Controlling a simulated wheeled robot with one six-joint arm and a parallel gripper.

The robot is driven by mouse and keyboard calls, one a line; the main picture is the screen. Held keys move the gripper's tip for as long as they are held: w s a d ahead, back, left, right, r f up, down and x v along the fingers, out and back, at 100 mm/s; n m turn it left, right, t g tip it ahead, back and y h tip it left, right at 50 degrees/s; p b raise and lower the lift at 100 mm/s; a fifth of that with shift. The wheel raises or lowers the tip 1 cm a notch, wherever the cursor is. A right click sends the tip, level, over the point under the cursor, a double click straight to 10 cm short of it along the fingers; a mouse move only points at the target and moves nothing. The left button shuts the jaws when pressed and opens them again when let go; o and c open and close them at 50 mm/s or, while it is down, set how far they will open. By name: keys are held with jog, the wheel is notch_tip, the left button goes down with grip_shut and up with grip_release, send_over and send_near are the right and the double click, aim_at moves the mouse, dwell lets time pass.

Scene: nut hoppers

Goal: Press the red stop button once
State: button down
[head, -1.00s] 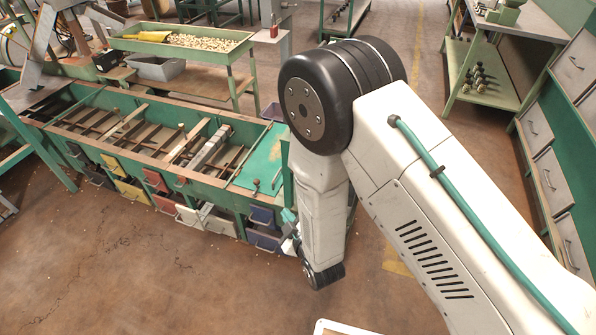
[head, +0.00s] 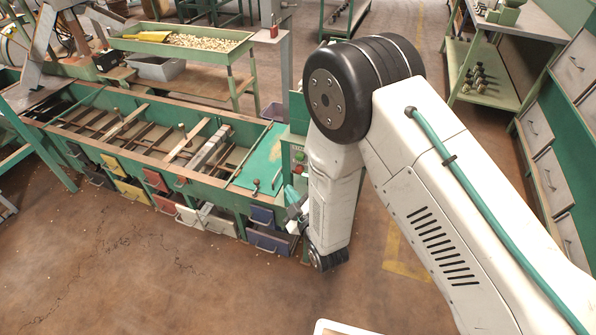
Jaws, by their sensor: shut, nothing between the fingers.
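The red stop button (head: 298,169) is a small red spot low on the green control box (head: 297,136), at the right end of the sorting machine. A green button (head: 299,156) sits just above it. My gripper (head: 291,194) is partly hidden beside my white forearm. Its teal fingers are shut and empty, and they show just below the red button in the picture. I cannot tell the exact gap between the fingertips and the button. My arm covers the right side of the box.
The long green machine (head: 232,187) has coloured drawers, including a blue one (head: 270,241) pulled out below my gripper. A table tray of nuts (head: 244,44) stands behind. A green shelf (head: 480,95) and drawer cabinets stand at right. The brown floor in front is clear.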

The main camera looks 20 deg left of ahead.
jog(key=shift+w+d, duration=0.2)
jog(key=shift+w, duration=2.15)
jog(key=shift+w, duration=0.15)
jog(key=shift+w, duration=0.25)
jog(key=shift+w, duration=0.5)
dwell(0.8)
jog(key=shift+s, duration=0.9)
jog(key=shift+s, duration=0.15)
jog(key=s, duration=0.4)
jog(key=shift+s+a, duration=0.2)
jog(key=shift+s, duration=0.15)
